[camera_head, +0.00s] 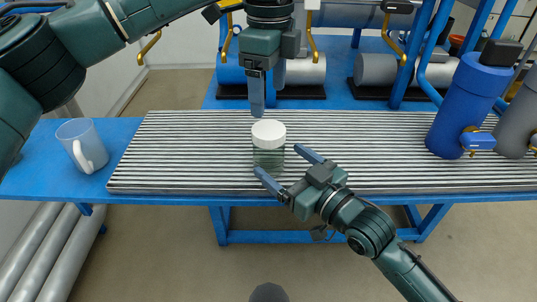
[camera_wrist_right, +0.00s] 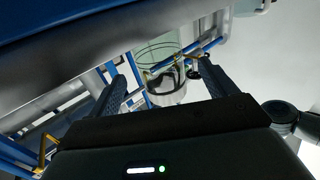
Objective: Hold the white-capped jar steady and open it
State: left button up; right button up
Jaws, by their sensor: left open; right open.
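The jar (camera_head: 268,158) is clear greenish glass with a white cap (camera_head: 268,133). It stands upright near the front edge of the slatted rack on the blue bench. My left gripper (camera_head: 263,112) is open, pointing straight down just above the cap. Its nearer finger covers part of the other. My right gripper (camera_head: 279,161) is open and comes from the lower right, its fingertips to either side of the jar's lower right. In the right wrist view, the jar glass (camera_wrist_right: 158,48) shows between and beyond the two fingers; I cannot tell whether they touch it.
A blue cylinder (camera_head: 465,105) and a grey one (camera_head: 517,118) stand at the right. Grey horizontal cylinders and blue posts are behind. The slatted rack (camera_head: 190,155) is clear around the jar.

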aim_at(280, 160)
jog(key=shift+x, duration=2.4)
jog(key=shift+c, duration=0.5)
